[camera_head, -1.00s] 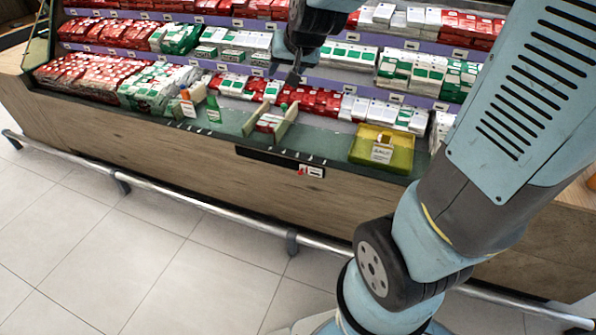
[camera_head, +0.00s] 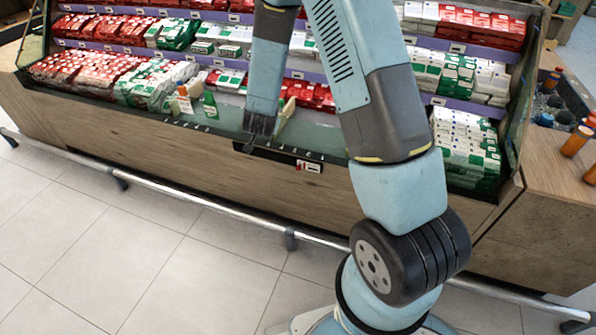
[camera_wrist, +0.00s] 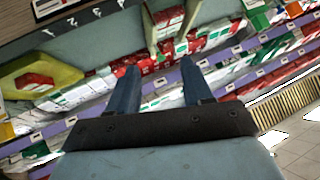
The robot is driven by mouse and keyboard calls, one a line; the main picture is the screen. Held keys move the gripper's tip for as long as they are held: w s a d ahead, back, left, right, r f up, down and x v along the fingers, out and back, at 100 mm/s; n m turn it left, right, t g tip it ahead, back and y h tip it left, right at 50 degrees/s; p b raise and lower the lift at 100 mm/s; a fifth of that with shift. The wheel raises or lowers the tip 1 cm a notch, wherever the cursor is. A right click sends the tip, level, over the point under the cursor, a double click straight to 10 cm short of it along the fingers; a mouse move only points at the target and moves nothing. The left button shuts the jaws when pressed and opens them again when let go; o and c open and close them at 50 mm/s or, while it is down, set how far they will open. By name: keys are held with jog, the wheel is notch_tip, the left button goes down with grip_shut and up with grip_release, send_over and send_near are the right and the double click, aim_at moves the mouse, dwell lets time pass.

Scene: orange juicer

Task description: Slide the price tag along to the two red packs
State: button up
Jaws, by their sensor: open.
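The price tag (camera_head: 308,166) is a small white tag with a red mark on the black rail (camera_head: 275,155) along the counter's wooden front. It sits near the rail's right end. In the wrist view, part of the rail with a white and red strip (camera_wrist: 48,7) shows at the top left. Two red packs (camera_wrist: 168,20) stand between pale wooden dividers at the top of the wrist view; my arm hides them in the head view. My gripper (camera_head: 252,142) hangs over the counter edge by the rail's left part, left of the tag. Its fingers (camera_wrist: 158,85) are apart with nothing between them.
A yellow tray (camera_wrist: 40,72) is on the counter, hidden by my arm in the head view. Packed shelves (camera_head: 195,65) rise behind. A metal rail (camera_head: 180,203) runs low in front; the floor there is clear.

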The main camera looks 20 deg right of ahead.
jog(key=s+d+f+m+h, duration=0.1)
jog(key=s+f+h, duration=0.2)
jog(key=f, duration=1)
jog(key=h, duration=0.3)
send_near(298, 169)
jog(key=shift+t, duration=0.4)
jog(key=x, duration=0.8)
jog(key=shift+d+f, duration=0.1)
jog(key=shift+f, duration=0.3)
grip_shut()
